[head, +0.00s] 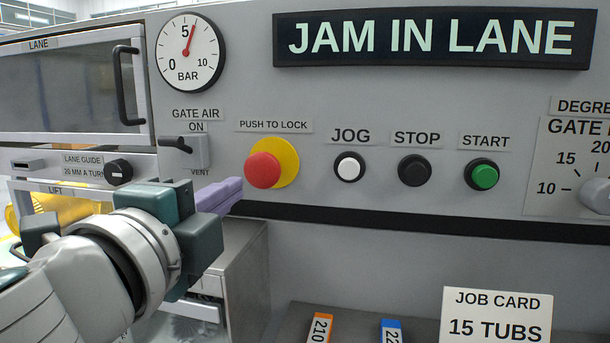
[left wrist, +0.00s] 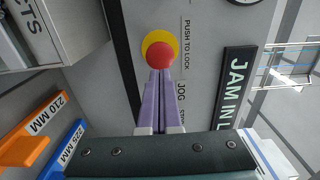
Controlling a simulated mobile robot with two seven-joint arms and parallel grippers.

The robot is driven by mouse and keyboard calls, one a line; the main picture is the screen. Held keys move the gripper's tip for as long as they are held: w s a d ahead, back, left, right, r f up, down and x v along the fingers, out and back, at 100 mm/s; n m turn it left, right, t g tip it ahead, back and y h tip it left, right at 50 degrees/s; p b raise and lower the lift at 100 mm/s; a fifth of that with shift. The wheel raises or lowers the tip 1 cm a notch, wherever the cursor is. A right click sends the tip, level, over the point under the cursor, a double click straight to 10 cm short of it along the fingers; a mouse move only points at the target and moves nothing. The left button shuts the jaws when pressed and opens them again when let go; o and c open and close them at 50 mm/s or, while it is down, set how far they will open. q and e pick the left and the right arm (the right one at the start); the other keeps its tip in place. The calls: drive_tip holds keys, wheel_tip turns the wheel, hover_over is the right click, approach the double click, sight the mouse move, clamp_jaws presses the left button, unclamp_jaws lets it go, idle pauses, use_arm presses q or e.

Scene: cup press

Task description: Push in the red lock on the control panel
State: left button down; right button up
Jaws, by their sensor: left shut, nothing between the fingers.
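The red lock button (head: 264,170) is a red mushroom head on a yellow disc (head: 289,160), under the "PUSH TO LOCK" label on the grey control panel. It also shows in the left wrist view (left wrist: 159,55). My left gripper (head: 238,187) has purple fingers, which are shut and empty. In the head view its tips are just left of and slightly below the red button. In the left wrist view the fingertips (left wrist: 160,72) reach the lower edge of the red button; I cannot tell whether they touch it. My right gripper is not in view.
To the right on the panel are a white JOG button (head: 349,167), a black STOP button (head: 414,171) and a green START button (head: 484,175). A gate air lever (head: 180,145) sits to the left. Below are orange (head: 319,328) and blue (head: 391,331) size pieces and a job card (head: 496,315).

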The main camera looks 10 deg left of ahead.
sight(259, 173)
use_arm(q)
drive_tip(key=w, duration=0.6)
drive_tip(key=shift+w+d, duration=0.15)
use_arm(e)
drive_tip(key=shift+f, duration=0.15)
